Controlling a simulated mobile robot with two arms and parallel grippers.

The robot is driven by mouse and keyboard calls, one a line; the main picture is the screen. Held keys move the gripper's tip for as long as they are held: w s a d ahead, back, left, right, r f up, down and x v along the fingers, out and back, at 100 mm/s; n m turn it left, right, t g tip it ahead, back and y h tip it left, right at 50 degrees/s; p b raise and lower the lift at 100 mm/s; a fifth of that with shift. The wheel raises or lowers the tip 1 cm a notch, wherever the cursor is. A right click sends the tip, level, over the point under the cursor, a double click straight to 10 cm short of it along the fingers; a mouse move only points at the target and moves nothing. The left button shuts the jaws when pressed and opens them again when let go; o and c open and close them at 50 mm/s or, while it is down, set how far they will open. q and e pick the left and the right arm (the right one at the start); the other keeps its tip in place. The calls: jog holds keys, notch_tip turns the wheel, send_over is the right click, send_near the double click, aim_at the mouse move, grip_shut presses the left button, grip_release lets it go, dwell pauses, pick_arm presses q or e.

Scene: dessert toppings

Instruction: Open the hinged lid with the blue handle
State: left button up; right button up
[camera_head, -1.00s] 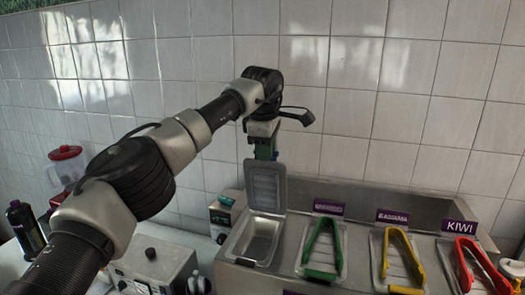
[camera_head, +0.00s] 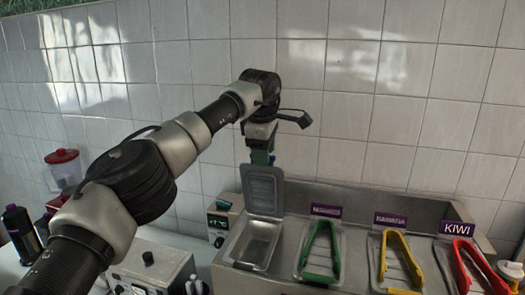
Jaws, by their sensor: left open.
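The hinged lid (camera_head: 262,190) is a clear-grey panel standing nearly upright at the back of its metal tub (camera_head: 253,246), whose inside shows empty. My left gripper (camera_head: 261,158) points down at the lid's top edge, with its arm coming in from the left. It is open. A small bluish piece at the lid's top edge looks like the blue handle (camera_head: 271,160); the gripper hides most of it, and I cannot tell whether they touch. My right gripper is not in view.
Lidded tubs with green tongs (camera_head: 307,270), yellow tongs (camera_head: 382,255) and red tongs (camera_head: 458,270) line the counter to the right. Purple labels, one reading KIWI (camera_head: 457,231), stand behind them. A grey box (camera_head: 150,270), dark bottle (camera_head: 20,232) and red-lidded jar (camera_head: 62,170) are left.

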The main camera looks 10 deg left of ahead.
pick_arm(q)
jog(key=shift+f, duration=0.3)
jog(key=b+v, duration=0.1)
jog(key=v, duration=1)
jog(key=shift+r, duration=0.15)
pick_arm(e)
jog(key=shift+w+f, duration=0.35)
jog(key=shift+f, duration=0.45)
